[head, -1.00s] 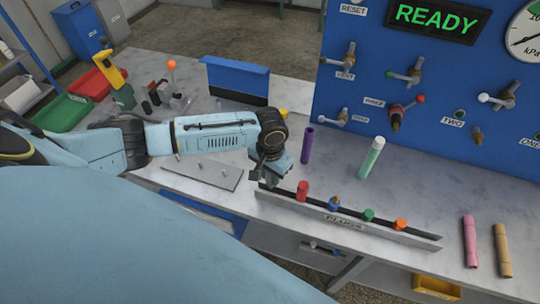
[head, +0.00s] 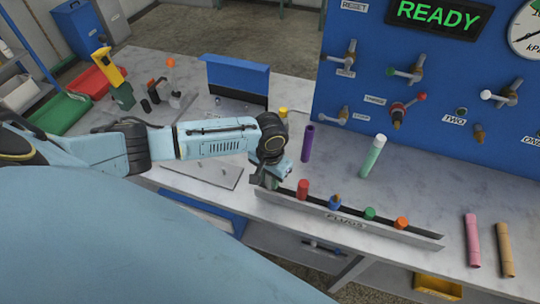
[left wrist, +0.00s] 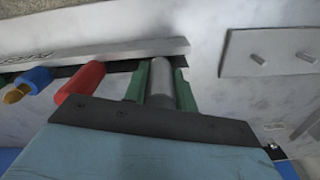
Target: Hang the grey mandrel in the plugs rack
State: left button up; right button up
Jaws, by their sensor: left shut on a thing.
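The grey mandrel (left wrist: 161,80) shows in the left wrist view as a grey cylinder between the two green fingers of my left gripper (left wrist: 158,84). The gripper is shut on it. In the head view my left gripper (head: 271,180) is at the left end of the plugs rack (head: 392,234), left of the red plug (head: 302,189); the mandrel cannot be made out clearly there. In the left wrist view the mandrel's far end is close to the rack's strip (left wrist: 110,53); I cannot tell whether it is seated in it. My right gripper is not in view.
The rack also holds a blue plug (head: 335,203), a green plug (head: 369,214) and an orange plug (head: 400,223). A purple tube (head: 307,143) and a white-and-green tube (head: 373,156) stand behind it. A metal plate with pegs (head: 203,170) lies to the left.

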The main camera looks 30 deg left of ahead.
pick_arm(q)
jog(key=shift+f, duration=0.55)
jog(key=o, duration=1.1)
notch_tip(320, 180, up, 14)
jog(key=shift+f, duration=0.25)
